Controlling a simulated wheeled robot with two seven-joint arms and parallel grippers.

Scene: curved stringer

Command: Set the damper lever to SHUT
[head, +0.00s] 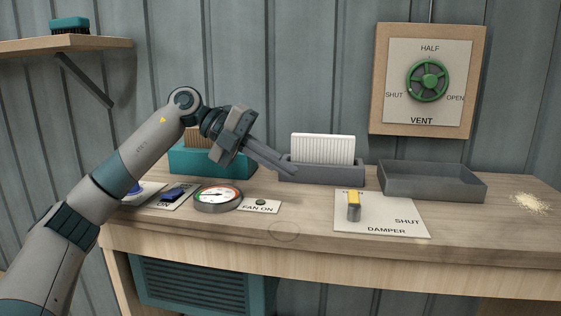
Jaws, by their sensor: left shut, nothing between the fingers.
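The damper lever (354,207) has a yellow top and a grey stem. It stands at the left part of a white plate (385,219) marked DAMPER at its front edge. The word SHUT is printed at the plate's right. Another label behind the lever is mostly covered by it. My left gripper (292,172) is shut and empty. Its fingers point down to the right, in front of a grey holder, to the left of the lever and apart from it. My right gripper is not in view.
A holder with white cards (323,149) and an empty grey tray (432,181) stand behind the plate. A gauge (217,198), a FAN ON plate (260,207) and a blue switch (172,194) lie to the left. A green VENT wheel (427,81) hangs on the wall. Crumbs (529,204) lie right.

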